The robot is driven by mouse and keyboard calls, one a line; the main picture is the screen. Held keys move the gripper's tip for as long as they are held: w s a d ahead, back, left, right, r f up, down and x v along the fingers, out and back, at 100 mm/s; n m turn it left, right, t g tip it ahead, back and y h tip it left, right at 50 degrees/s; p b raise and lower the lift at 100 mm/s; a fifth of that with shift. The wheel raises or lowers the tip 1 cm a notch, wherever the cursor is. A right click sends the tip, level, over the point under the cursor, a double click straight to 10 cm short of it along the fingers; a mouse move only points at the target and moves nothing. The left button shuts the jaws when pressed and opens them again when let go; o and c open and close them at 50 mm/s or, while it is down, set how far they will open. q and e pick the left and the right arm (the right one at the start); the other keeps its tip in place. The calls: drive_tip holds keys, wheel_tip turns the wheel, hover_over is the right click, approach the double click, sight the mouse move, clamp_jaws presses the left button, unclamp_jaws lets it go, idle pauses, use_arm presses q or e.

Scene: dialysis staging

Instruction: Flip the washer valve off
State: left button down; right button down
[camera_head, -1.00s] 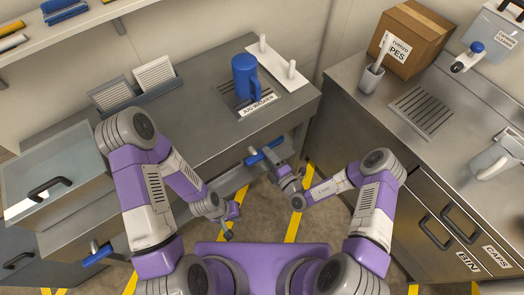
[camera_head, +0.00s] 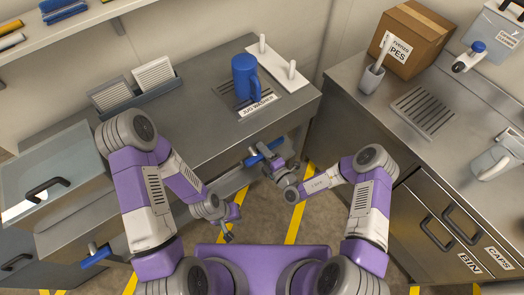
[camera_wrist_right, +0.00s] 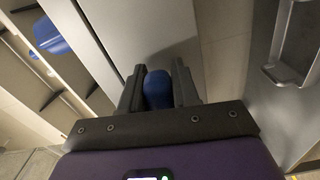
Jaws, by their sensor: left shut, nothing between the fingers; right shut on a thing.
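The washer valve has a blue lever handle (camera_head: 257,157) at the front edge of the counter, below the "JUG WASHER" label (camera_head: 257,106). My right gripper (camera_head: 262,158) is at this handle and partly covers it. In the right wrist view, the gripper (camera_wrist_right: 158,92) has its two dark fingers on either side of the blue handle (camera_wrist_right: 158,86), shut on it. My left gripper (camera_head: 228,236) is shut and empty, low over the floor, apart from the valve.
A blue jug (camera_head: 245,78) stands on the washer grate. A second blue-handled valve (camera_head: 97,257) is at lower left. A right-hand counter (camera_head: 345,100) holds a cardboard box (camera_head: 411,35) and a grey cup (camera_head: 371,78). Floor shows between the counters.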

drive_tip(key=shift+r+n+p, duration=0.25)
drive_tip(key=shift+n+p, duration=0.55)
drive_tip(key=shift+p, duration=0.25)
drive_tip(key=c, duration=0.9)
unclamp_jaws()
drive_tip(key=shift+p+v, duration=0.65)
drive_tip(key=shift+v, duration=3.2)
